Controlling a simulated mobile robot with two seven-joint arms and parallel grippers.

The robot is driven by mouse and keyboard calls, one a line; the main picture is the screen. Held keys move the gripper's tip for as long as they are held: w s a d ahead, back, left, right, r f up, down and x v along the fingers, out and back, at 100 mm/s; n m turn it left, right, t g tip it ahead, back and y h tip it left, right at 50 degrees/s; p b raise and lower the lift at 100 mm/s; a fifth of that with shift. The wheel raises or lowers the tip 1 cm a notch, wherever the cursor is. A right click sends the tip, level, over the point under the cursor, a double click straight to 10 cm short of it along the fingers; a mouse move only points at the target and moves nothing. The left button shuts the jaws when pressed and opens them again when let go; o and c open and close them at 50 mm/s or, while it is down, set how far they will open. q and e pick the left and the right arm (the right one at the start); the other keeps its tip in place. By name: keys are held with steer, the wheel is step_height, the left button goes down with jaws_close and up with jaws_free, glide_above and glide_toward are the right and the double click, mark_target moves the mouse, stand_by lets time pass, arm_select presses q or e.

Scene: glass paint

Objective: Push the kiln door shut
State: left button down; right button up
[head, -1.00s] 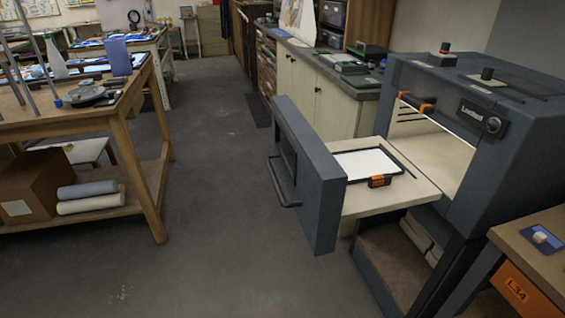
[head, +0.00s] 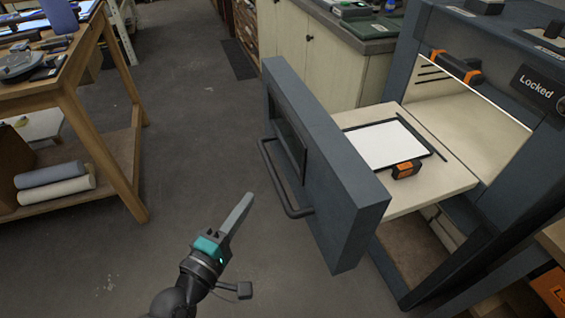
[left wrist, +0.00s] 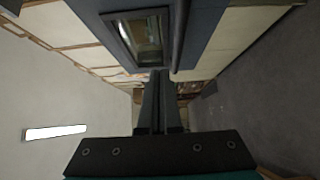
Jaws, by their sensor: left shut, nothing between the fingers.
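The kiln (head: 440,40) stands at the right, dark blue-grey with a pale, lit inside. Its thick door (head: 335,170) is drawn out to the left on a pale shelf (head: 450,175). The door has a window and a bar handle (head: 285,190) on its outer face. A black-framed tray with a white sheet (head: 382,145) lies on the shelf. My left gripper (head: 249,197) is shut and empty, left of the handle and apart from it. The left wrist view shows the closed fingers (left wrist: 159,75) with the door's window (left wrist: 143,35) beyond. My right gripper is not in view.
An orange-black clip (head: 406,169) sits at the tray's front edge, another (head: 456,67) at the kiln opening. A wooden workbench (head: 75,110) with rolls (head: 52,175) below stands left. Cream cabinets (head: 310,50) stand behind the door. The floor between is clear.

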mark_target(278, 179)
arm_select(q)
steer(key=x, duration=0.3)
steer(key=d+x, duration=0.1)
steer(key=x, duration=0.6)
steer(key=shift+d, duration=0.45)
steer(key=shift+w+d, duration=0.2)
steer(key=shift+d, duration=0.55)
